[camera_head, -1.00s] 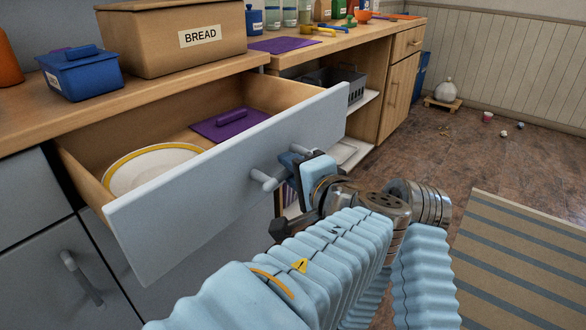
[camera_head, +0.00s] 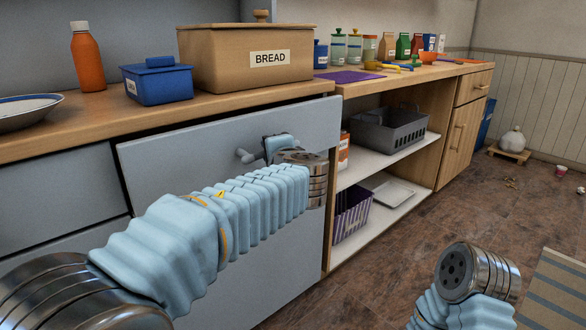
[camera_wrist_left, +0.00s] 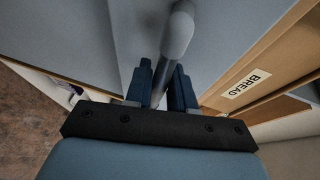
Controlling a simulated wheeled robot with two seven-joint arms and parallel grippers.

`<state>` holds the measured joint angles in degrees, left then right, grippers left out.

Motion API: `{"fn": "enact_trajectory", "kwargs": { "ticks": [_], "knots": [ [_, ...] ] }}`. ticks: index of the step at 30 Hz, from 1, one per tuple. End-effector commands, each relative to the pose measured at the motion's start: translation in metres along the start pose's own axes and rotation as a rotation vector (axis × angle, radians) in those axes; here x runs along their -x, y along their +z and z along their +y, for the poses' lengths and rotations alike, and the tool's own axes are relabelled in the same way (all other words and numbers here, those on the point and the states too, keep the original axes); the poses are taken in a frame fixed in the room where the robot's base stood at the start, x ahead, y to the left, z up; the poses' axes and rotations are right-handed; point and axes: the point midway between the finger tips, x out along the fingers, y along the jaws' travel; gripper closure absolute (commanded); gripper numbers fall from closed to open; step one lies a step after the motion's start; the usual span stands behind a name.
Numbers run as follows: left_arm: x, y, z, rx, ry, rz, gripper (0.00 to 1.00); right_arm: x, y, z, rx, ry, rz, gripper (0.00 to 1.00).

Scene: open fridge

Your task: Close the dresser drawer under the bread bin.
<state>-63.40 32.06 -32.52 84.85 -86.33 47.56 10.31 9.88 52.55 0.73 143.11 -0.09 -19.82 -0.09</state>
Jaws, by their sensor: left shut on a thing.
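The inside of the drawer is hidden. My left gripper (camera_head: 264,152) is shut on the drawer's bar handle (camera_head: 245,156). In the left wrist view, the handle (camera_wrist_left: 178,40) runs between the two dark fingers (camera_wrist_left: 160,88). My left arm covers part of the drawer front. My right gripper is not in view; only a part of my right arm shows at the lower right.
On the counter stand an orange bottle (camera_head: 87,60), a blue box (camera_head: 157,82) and a plate (camera_head: 25,112). Right of the drawer, open shelves hold a grey basket (camera_head: 388,130) and a purple striped basket (camera_head: 350,215). The floor (camera_head: 400,255) on the right is mostly clear.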

Motion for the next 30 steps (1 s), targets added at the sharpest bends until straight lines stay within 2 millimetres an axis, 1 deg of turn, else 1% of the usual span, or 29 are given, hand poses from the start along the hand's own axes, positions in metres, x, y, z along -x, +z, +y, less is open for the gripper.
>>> {"fn": "enact_trajectory", "kwargs": {
  "ticks": [1,6,10,14,15,19,27,30],
  "knots": [
    [-0.009,0.004,0.0,0.001,0.0,-0.004,1.0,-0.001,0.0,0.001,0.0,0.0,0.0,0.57],
    [-0.029,0.012,-0.005,-0.001,0.0,-0.002,1.0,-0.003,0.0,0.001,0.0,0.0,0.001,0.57],
    [-0.037,0.015,-0.007,0.0,0.001,-0.002,1.0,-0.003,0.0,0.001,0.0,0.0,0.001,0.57],
    [-0.036,0.015,-0.007,0.0,0.001,-0.001,1.0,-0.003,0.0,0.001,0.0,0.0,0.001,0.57],
    [-0.036,0.015,-0.007,-0.001,0.001,0.0,0.75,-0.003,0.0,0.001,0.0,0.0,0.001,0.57],
    [-0.036,0.014,-0.007,0.0,0.001,0.0,0.56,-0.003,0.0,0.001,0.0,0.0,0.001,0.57],
    [-0.035,0.014,-0.007,0.0,0.001,0.0,0.56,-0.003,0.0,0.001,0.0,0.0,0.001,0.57],
    [-0.029,0.014,-0.007,0.0,0.001,0.002,0.56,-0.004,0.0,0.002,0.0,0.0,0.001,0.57]
  ]
}}
